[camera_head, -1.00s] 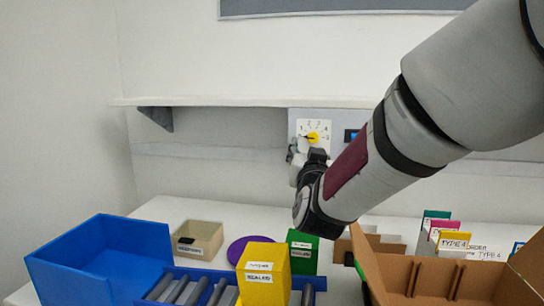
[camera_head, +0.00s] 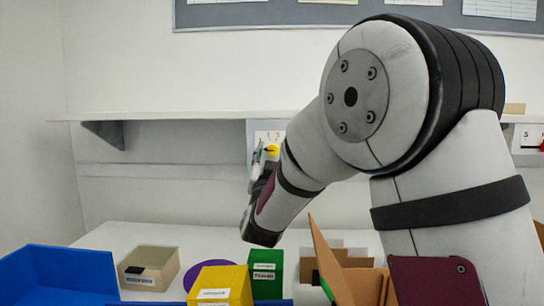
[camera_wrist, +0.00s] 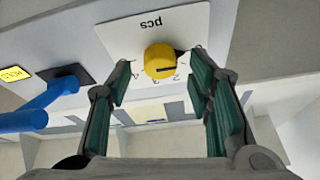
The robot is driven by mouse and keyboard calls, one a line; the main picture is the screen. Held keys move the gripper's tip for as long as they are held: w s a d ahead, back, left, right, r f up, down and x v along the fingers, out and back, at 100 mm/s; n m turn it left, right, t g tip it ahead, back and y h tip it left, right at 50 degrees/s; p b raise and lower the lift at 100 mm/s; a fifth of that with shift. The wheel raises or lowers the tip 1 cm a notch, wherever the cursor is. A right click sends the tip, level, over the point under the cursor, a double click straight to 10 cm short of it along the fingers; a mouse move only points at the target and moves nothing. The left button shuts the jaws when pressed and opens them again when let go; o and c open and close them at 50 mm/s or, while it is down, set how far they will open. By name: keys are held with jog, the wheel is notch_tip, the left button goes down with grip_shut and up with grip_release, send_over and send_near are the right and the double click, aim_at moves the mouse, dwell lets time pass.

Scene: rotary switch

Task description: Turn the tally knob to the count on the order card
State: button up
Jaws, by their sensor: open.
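The yellow tally knob (camera_wrist: 160,62) sits on a white dial plate (camera_wrist: 188,28) marked "pcs", upside down in the wrist view. Digits such as 4, 3 and 2 show around its lower side, and a black mark is at its right edge. My gripper (camera_wrist: 163,76) is open, with green-padded fingers to the left and right of the knob; I cannot tell whether either touches it. In the head view the knob (camera_head: 272,150) shows beside my gripper (camera_head: 259,160), partly covered by my arm. I cannot identify the order card.
A blue lever (camera_wrist: 50,102) stands out left of the dial in the wrist view. In the head view a shelf (camera_head: 180,115) runs along the wall. Below are a blue bin (camera_head: 50,275), a beige box (camera_head: 150,265), yellow (camera_head: 220,285) and green (camera_head: 266,268) boxes, and a cardboard box (camera_head: 335,265).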

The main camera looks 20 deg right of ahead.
jog(key=shift+w+d+r, duration=0.1)
jog(key=shift+w, duration=0.15)
grip_shut()
